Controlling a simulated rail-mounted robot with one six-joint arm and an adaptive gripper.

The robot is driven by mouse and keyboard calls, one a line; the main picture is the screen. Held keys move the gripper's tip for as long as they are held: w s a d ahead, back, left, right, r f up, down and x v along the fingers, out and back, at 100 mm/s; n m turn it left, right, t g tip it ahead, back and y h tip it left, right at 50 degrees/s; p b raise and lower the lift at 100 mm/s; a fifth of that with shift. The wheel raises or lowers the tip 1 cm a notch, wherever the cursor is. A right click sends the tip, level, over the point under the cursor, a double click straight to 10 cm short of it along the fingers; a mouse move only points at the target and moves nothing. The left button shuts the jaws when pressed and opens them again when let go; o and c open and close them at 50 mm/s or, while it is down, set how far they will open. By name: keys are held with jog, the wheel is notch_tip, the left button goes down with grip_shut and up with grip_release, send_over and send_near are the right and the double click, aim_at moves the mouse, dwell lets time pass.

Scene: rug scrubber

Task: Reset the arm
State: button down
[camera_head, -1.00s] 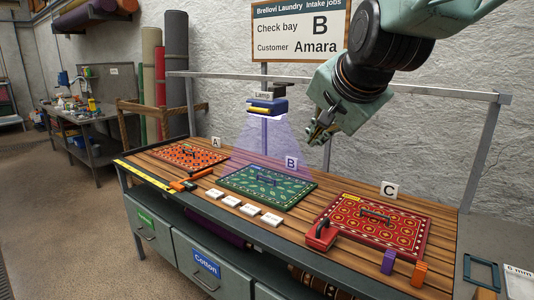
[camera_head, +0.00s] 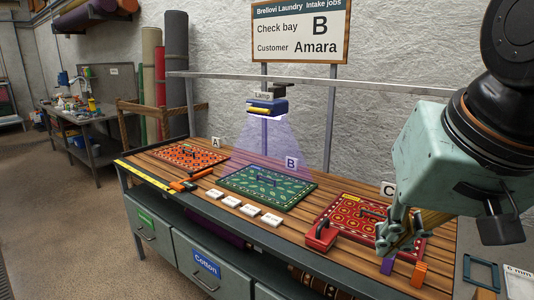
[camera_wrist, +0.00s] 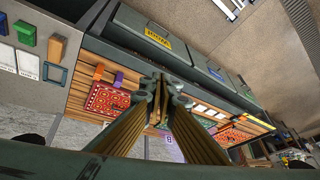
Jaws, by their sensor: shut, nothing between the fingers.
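My gripper (camera_head: 400,238) is shut and empty. In the head view it hangs at the right, in front of the red rug sample (camera_head: 348,212) in bay C and hides part of it. In the wrist view the closed fingertips (camera_wrist: 163,88) meet near the middle, with the bench beyond them. The green rug sample (camera_head: 268,187) lies in bay B under the lamp (camera_head: 267,106) and its violet light. The orange rug sample (camera_head: 188,156) lies in bay A.
A red block with a handle (camera_head: 321,235), a purple block (camera_head: 387,266) and an orange block (camera_head: 419,273) stand along the bench's front right. Several white tags (camera_head: 250,210) lie before bay B. A metal rail (camera_head: 350,84) spans behind the bench. A sign (camera_head: 300,32) reads bay B, Amara.

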jog(key=s+d+f+n+g, duration=0.1)
jog(key=s+f+n, duration=0.1)
jog(key=s, duration=0.9)
jog(key=shift+d+f+g, duration=0.3)
jog(key=shift+d+f, duration=0.1)
jog(key=shift+f, duration=0.45)
